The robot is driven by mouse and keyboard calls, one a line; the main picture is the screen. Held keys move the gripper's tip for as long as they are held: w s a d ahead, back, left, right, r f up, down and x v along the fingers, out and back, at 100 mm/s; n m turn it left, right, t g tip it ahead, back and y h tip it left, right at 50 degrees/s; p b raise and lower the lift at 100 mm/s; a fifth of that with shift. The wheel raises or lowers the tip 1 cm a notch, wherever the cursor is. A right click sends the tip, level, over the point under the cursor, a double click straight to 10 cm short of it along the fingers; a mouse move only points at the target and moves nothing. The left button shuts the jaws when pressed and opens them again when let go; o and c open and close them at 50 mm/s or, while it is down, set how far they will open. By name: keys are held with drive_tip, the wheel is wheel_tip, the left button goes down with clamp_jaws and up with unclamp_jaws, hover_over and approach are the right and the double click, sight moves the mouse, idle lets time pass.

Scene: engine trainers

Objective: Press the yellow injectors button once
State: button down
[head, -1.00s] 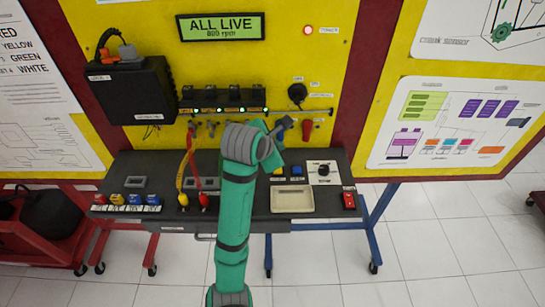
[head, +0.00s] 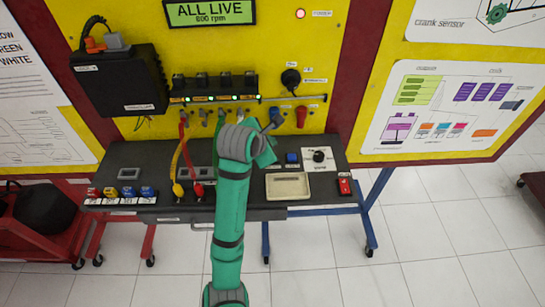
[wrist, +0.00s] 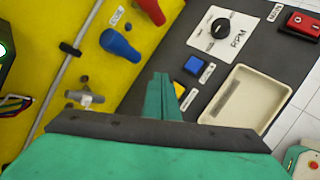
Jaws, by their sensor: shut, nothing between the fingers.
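The yellow button (wrist: 178,90) sits on the dark console in the wrist view, just right of my fingertips and partly hidden by them. A blue button (wrist: 194,64) is beside it, and also shows in the head view (head: 292,157). My gripper (wrist: 161,82) is shut and empty, its green fingers pointing toward the console close to the yellow button. I cannot tell whether they touch it. In the head view my arm covers the yellow button's place, and my gripper (head: 266,150) is seen over the console left of the blue button.
The RPM knob (wrist: 221,28), beige tray (wrist: 249,100) and red switch (wrist: 301,24) lie right of the buttons. A blue-handled lever (wrist: 119,44) stands out from the yellow panel on the left. The display (head: 210,12) reads ALL LIVE.

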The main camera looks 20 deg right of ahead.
drive_tip(key=shift+f, duration=1.95)
drive_tip(key=shift+f, duration=0.15)
idle(0.5)
drive_tip(key=shift+f, duration=0.3)
drive_tip(key=shift+f, duration=0.45)
idle(0.9)
drive_tip(key=shift+r, duration=0.9)
drive_tip(key=shift+d, duration=0.1)
drive_tip(key=shift+r, duration=2.5)
